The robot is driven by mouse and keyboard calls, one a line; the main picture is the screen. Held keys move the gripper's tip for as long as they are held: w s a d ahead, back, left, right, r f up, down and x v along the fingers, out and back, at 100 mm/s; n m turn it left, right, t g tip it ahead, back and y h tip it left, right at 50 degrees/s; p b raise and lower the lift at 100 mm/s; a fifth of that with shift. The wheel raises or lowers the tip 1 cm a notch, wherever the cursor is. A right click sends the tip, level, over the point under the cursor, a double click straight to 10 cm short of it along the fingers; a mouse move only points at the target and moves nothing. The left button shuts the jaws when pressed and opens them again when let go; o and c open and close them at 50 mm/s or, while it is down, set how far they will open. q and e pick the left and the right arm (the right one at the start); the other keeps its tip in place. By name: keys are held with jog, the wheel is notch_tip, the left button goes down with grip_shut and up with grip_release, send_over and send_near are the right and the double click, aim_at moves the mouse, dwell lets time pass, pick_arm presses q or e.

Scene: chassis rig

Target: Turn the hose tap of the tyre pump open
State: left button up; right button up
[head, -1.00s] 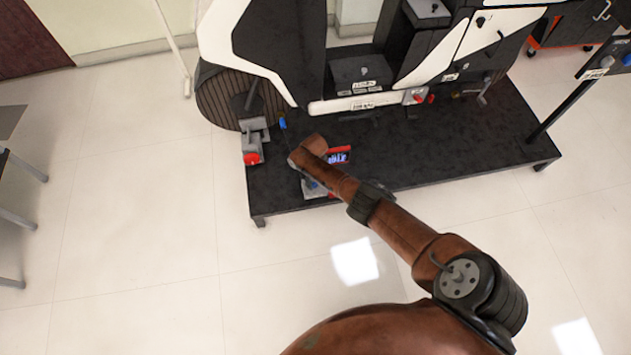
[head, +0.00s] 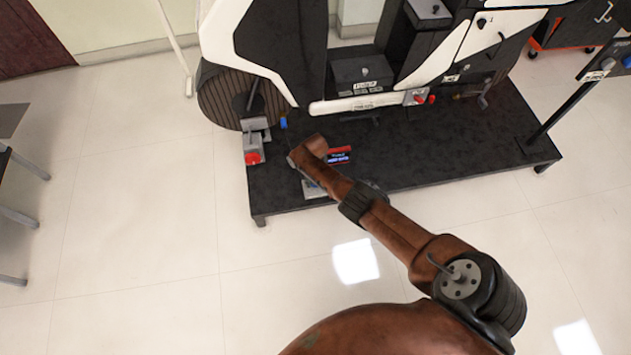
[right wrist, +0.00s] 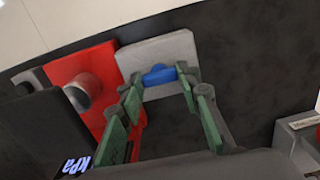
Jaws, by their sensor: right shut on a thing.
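The tyre pump shows in the right wrist view as a red body (right wrist: 85,75) with a dark display marked kPa (right wrist: 75,166). Beside it is a grey block (right wrist: 165,50) carrying the blue hose tap (right wrist: 160,74). My right gripper (right wrist: 161,86) has its green-padded fingers on either side of the blue tap and is shut on it. In the head view the pump (head: 340,155) lies on the black platform, partly covered by my right arm. The grey block (head: 315,190) shows below the wrist; the fingers are hidden there. My left gripper is out of view.
The black platform (head: 430,150) carries a large black-and-white machine (head: 350,106) behind the pump. A grey fixture with a red knob (head: 252,158) stands left of my wrist, near a small blue part (head: 283,123). Open tiled floor (head: 150,240) lies in front.

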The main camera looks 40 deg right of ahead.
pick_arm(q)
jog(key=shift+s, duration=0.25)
pick_arm(e)
jog(key=o, duration=1.2)
jog(key=shift+c, duration=0.2)
jog(key=shift+a+r, duration=0.1)
jog(key=shift+r, duration=0.7)
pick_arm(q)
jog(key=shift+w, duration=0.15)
pick_arm(e)
notch_tip(320, 180, up, 10)
jog(key=shift+r, duration=0.2)
jog(key=shift+s+d, duration=0.1)
jog(key=shift+d, duration=0.1)
